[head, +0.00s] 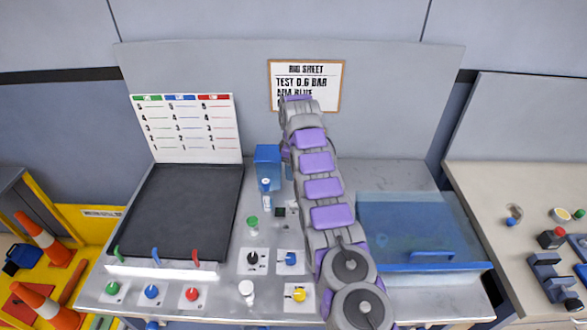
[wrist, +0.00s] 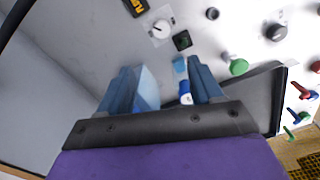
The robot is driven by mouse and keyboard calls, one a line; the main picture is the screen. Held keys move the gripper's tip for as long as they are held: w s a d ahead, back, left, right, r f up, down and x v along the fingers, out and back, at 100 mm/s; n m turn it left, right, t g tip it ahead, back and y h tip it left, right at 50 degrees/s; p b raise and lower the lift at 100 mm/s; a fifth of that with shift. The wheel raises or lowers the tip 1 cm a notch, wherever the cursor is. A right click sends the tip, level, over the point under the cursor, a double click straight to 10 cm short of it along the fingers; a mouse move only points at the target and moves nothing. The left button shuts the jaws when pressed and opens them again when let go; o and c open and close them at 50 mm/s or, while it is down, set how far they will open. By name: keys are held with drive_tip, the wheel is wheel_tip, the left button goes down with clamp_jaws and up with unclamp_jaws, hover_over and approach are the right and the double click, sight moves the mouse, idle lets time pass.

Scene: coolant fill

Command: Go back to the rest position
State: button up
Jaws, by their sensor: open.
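My arm reaches up over the bench in the head view. My gripper (head: 288,168) is mostly hidden behind the arm there, near the back of the bench. In the wrist view my gripper (wrist: 165,78) has its two blue fingers apart with nothing held between them. A blue box (head: 267,154) stands just left of the gripper. A small white bottle with a blue top (head: 265,193) stands in front of the box. A blue and white item also shows beyond the fingers in the wrist view (wrist: 185,92).
The bench has a black tray (head: 190,212), green, blue and red levers, several knobs (head: 252,258) and a blue lidded bin (head: 425,225). A chart board (head: 188,127) and a sign (head: 320,75) stand at the back. Orange cones (head: 42,240) are at the left, a side table (head: 490,190) at the right.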

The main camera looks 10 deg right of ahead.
drive_tip(key=shift+r, duration=0.15)
idle(0.4)
drive_tip(key=s+r+m+g+b, duration=0.1)
drive_tip(key=s+r+m, duration=0.2)
drive_tip(key=s+r, duration=0.7)
drive_tip(key=s+r+m+b, duration=0.25)
drive_tip(key=s+r, duration=0.35)
drive_tip(key=s, duration=0.7)
drive_tip(key=s+f+m+b, duration=0.1)
drive_tip(key=s+f+m, duration=0.2)
drive_tip(key=s, duration=1.4)
drive_tip(key=s+f+m, duration=0.3)
drive_tip(key=s, duration=1.5)
drive_tip(key=shift+s+f+g+b, duration=0.3)
drive_tip(key=shift+g+b, duration=0.1)
drive_tip(key=shift+m, duration=0.25)
